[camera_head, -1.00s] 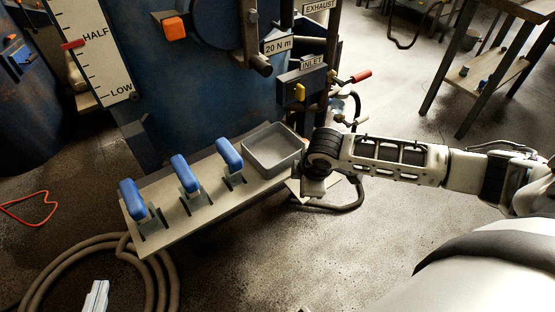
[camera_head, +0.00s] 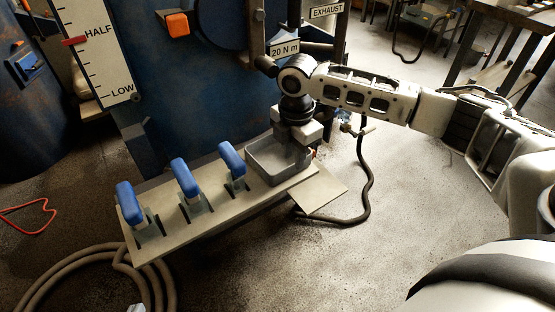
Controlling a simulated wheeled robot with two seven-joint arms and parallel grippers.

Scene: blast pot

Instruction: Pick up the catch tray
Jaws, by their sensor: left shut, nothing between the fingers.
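The catch tray (camera_head: 289,174) is a grey, open, rectangular tray. It sits at the right end of the pale shelf in front of the blue pot, and its inside looks empty. My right gripper (camera_head: 299,148) points down at the tray's back right side and hides that part of the rim. Its fingertips are hard to make out, so I cannot tell whether they are apart or on the rim. Only a pale tip of my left gripper (camera_head: 135,308) shows at the bottom edge, far from the tray; it is shut and empty.
A flat plate (camera_head: 322,193) juts out at the shelf's right end, beside a dark hose (camera_head: 366,185). A coiled hose (camera_head: 75,270) lies on the floor at lower left.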

